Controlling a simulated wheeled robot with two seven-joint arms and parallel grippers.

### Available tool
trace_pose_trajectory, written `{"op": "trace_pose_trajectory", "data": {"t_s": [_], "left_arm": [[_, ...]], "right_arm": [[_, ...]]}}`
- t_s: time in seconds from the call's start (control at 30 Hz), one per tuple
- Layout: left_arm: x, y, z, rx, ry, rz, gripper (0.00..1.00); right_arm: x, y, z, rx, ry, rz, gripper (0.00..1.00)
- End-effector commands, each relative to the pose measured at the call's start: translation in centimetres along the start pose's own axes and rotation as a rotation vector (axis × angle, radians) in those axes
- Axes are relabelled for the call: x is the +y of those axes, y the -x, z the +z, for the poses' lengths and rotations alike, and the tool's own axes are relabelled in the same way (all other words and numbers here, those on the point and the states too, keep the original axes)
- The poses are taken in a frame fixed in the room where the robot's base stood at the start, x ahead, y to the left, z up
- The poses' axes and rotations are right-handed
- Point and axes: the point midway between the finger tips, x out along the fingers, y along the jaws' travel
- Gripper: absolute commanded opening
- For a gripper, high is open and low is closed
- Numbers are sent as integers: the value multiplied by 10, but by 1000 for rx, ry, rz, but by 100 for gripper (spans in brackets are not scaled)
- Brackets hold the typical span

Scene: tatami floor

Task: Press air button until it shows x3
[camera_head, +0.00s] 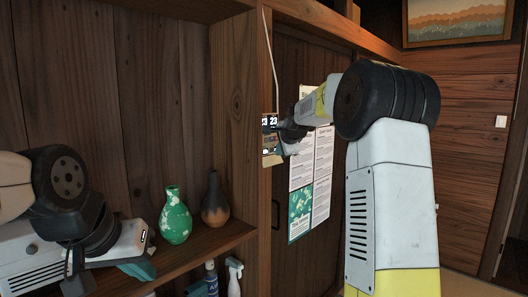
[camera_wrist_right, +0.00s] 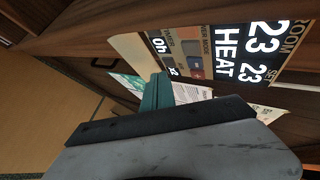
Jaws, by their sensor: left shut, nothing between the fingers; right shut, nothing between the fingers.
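The wall control panel (camera_wrist_right: 185,32) fills the upper right of the right wrist view, turned on its side. Its dark display reads ROOM 23, SET 23, HEAT; smaller fields read 0h and x2 (camera_wrist_right: 174,70). A few small buttons (camera_wrist_right: 195,62) sit beside them; I cannot read which is the air button. In the head view the panel (camera_head: 267,150) is on the wooden post, partly hidden by my right gripper (camera_head: 285,133). That gripper's teal fingers (camera_wrist_right: 158,93) are shut and empty beside the x2 field; contact is unclear. My left gripper (camera_head: 138,268) is shut at the lower left.
A green-white vase (camera_head: 174,216) and a dark brown vase (camera_head: 215,200) stand on the wooden shelf, near my left gripper. Spray bottles (camera_head: 234,277) stand below. Posters (camera_head: 302,205) hang right of the panel, behind my right arm.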

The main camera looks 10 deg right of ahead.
Motion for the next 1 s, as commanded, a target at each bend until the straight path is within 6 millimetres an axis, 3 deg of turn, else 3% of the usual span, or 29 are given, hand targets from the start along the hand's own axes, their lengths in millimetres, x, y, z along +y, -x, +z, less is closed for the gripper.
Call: {"op": "trace_pose_trajectory", "data": {"t_s": [1.0], "left_arm": [[0, 0, 0, 0, 0, 0, 0]], "right_arm": [[-5, -6, 5, 0, 0, 0, 0]]}}
